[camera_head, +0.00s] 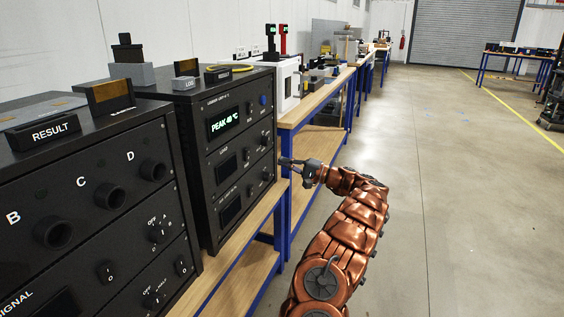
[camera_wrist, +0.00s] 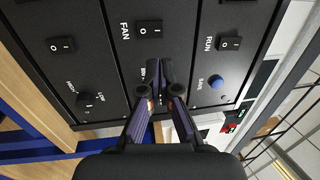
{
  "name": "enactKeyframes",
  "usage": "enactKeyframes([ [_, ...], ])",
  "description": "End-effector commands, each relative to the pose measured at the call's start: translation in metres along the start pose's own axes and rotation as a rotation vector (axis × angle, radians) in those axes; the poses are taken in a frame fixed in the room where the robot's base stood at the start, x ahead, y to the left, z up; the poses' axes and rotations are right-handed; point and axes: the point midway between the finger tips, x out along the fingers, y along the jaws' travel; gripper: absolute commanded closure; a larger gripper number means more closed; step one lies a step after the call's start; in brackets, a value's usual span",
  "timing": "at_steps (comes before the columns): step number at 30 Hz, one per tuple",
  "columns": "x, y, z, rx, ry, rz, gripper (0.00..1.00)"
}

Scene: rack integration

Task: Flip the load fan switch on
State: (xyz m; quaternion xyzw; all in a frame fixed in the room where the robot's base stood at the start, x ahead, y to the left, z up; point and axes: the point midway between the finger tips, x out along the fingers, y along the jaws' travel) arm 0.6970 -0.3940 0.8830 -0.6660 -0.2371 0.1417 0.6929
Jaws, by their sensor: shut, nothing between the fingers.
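The load fan switch (camera_wrist: 149,29) is a small black rocker marked O and I on a black panel, beside the white word FAN in the wrist view. Which way it is pressed is too small to tell. In the head view my gripper (camera_head: 284,161) points at the right side of the black load unit (camera_head: 200,150) front.
A blue button (camera_wrist: 217,82), another rocker (camera_wrist: 61,44) and a knob (camera_wrist: 84,99) share the panel. A green display (camera_head: 222,124) reads PEAK 40 °C. A black unit (camera_head: 80,160) stands at left. The floor (camera_head: 450,180) to the right is clear.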

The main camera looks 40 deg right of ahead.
Motion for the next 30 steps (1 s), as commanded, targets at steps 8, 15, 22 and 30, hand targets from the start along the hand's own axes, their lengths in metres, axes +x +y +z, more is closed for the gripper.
enactKeyframes([
  [8, 0.049, 0.0, 0.001, -0.001, -0.003, 0.001, 1.0],
  [15, 0.087, 0.001, 0.0, 0.0, -0.001, 0.002, 1.0],
  [22, 0.109, 0.001, -0.001, 0.001, 0.002, 0.001, 1.0],
  [30, 0.113, 0.0, -0.001, 0.0, 0.003, 0.0, 1.0],
])
